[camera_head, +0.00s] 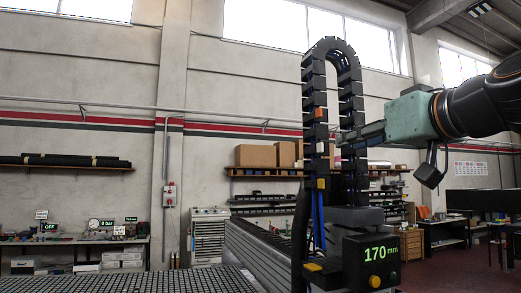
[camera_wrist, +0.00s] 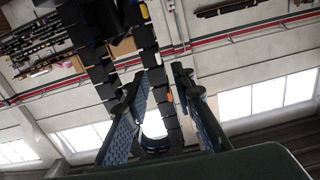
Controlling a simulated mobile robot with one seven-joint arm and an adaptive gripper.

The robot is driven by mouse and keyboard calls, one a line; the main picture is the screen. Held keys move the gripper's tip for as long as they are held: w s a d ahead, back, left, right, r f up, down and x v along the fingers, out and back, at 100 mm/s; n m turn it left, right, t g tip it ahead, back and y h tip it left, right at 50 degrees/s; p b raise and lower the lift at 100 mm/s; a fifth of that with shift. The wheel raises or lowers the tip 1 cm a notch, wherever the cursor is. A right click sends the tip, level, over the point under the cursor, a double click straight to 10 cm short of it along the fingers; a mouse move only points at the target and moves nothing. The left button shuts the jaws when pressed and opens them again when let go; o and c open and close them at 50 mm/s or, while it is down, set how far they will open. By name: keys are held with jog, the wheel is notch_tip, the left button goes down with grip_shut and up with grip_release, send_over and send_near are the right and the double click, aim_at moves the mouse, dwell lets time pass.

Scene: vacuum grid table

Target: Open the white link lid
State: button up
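A black cable chain (camera_head: 310,80) rises and bends over in an upside-down U. One link has an orange lid (camera_head: 321,115) and a lower one a yellow lid (camera_head: 320,183). A small pale patch (camera_head: 332,155) between them may be the white lid, but it is too small to be sure. My gripper (camera_head: 345,140) reaches in from the right, across the chain's right strand; contact cannot be told. In the wrist view my gripper (camera_wrist: 160,78) has its two blue-padded fingers apart, with the chain (camera_wrist: 146,45) showing between and beyond them. I see nothing held.
A machine bed (camera_head: 265,255) runs below the chain, beside a black box reading 170 mm (camera_head: 370,262). A dark grid table (camera_head: 140,281) lies at the lower left. Shelves with cardboard boxes (camera_head: 256,155) stand behind. The space left of the chain is open.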

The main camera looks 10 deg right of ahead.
aim_at(323, 143)
jog(key=w+p, duration=0.1)
jog(key=w, duration=0.2)
jog(key=w+a+p, duration=0.1)
jog(key=w, duration=0.3)
jog(key=w+r+p, duration=0.1)
jog(key=w, duration=0.2)
jog(key=shift+w+a+r, duration=0.1)
jog(key=shift+w+a, duration=0.05)
jog(key=shift+a, duration=0.15)
jog(key=shift+c, duration=0.4)
grip_shut()
